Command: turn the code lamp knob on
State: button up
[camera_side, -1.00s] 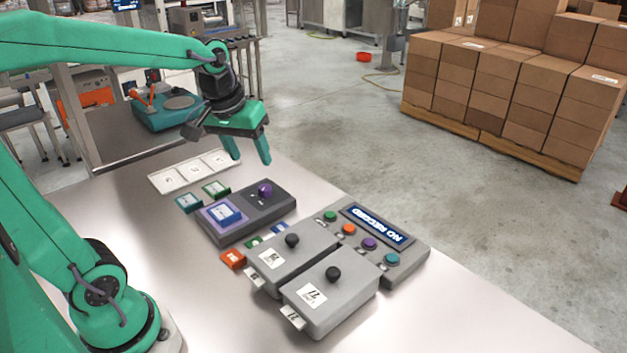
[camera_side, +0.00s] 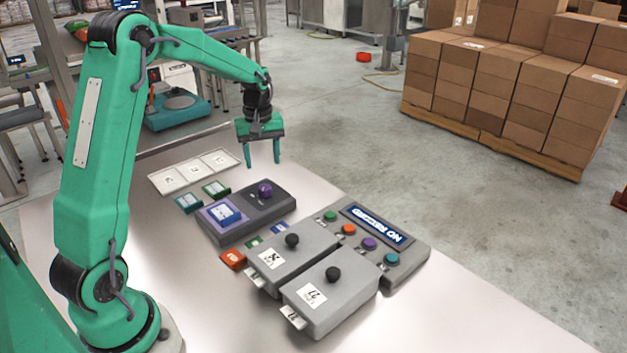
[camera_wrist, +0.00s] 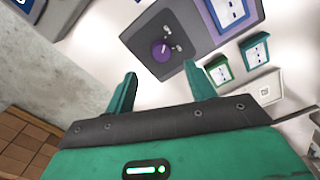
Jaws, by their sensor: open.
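The code lamp knob is a purple knob (camera_side: 265,189) on the dark panel at the back right of a grey box (camera_side: 247,213). The knob also shows in the wrist view (camera_wrist: 161,51), with small marks beside it that I cannot read. A blue and white card (camera_side: 224,212) lies on the lilac part of the same box. My gripper (camera_side: 262,165) is open and empty, fingers pointing down, above and behind the knob and apart from it. In the wrist view the fingers (camera_wrist: 163,88) stand below the knob, and the knob lies ahead of the gap between them.
Two grey boxes with black knobs (camera_side: 292,240) (camera_side: 333,274) stand in front. A console (camera_side: 375,243) with several coloured buttons reads "NO RECORD". An orange block (camera_side: 232,260) lies near the front.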

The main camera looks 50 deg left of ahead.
aim_at(265, 187)
jog(key=shift+w+a+f, duration=0.15)
jog(key=shift+a+f, duration=0.3)
jog(key=shift+f, duration=0.05)
jog(key=shift+f, duration=0.1)
jog(key=shift+f, duration=3.8)
jog(key=shift+c, duration=0.4)
jog(key=c, duration=0.9)
